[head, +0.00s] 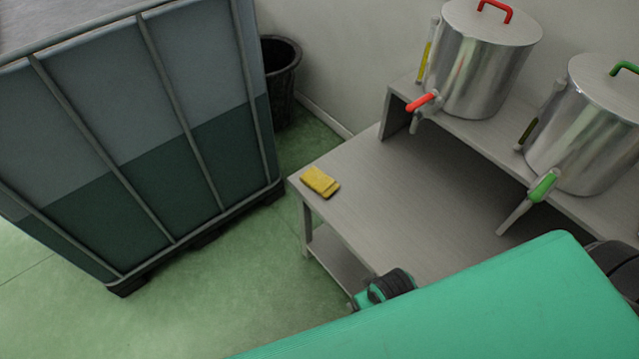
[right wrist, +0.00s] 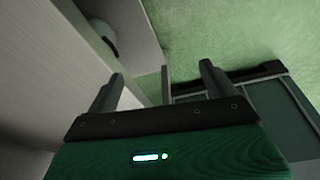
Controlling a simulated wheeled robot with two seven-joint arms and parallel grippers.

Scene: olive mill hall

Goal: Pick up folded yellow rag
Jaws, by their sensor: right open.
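The folded yellow rag (head: 320,182) lies flat on the left end of the grey metal table (head: 350,205), near its corner, in the head view. My right gripper (right wrist: 162,72) shows in the right wrist view with its two dark fingers wide apart and nothing between them. The rag does not show in that view. In the head view my right gripper's fingers cannot be made out, so its distance from the rag is unclear. My left gripper is in neither view.
A steel drum with red tap (head: 484,60) and one with green tap (head: 590,120) stand on the raised shelf behind the table. A large caged tank (head: 130,140) stands left, with a dark bin (head: 280,80) behind it. Green floor lies between tank and table.

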